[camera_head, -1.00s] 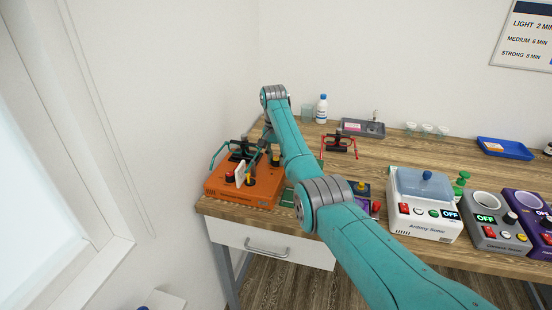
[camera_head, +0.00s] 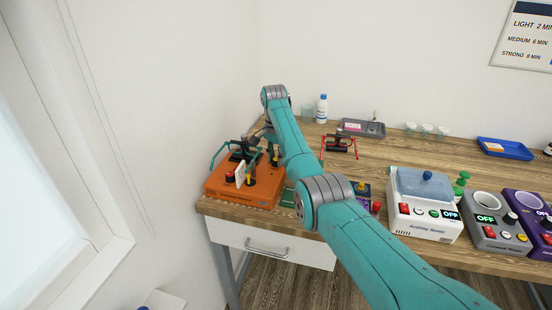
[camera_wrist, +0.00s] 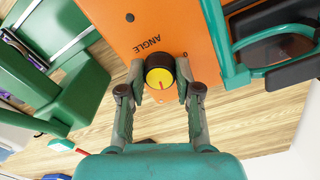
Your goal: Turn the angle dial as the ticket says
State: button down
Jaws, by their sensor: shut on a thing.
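The angle dial (camera_wrist: 160,72) is a yellow knob with a dark skirt on an orange machine (camera_wrist: 115,18), beside the printed word ANGLE. A small reddish mark on its yellow top points down in the wrist view. My gripper (camera_wrist: 161,82) is shut on the dial, one finger at each side. In the head view the orange machine (camera_head: 262,198) stands at the table's left end, with my arm's end over its back right side.
A dark-and-teal framed fixture (camera_head: 243,150) is at the machine's back. A red-armed stand (camera_head: 338,145), a grey tray (camera_head: 362,128) and a white bottle (camera_head: 322,109) are behind my arm. A white cleaner (camera_head: 425,222) stands at right. The wall is close at left.

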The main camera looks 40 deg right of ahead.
aim_at(275, 159)
jog(key=c, duration=0.8)
grip_release()
jog(key=shift+r, duration=0.1)
notch_tip(275, 159, up, 12)
jog(key=shift+w, duration=0.25)
jog(key=shift+a, duration=0.1)
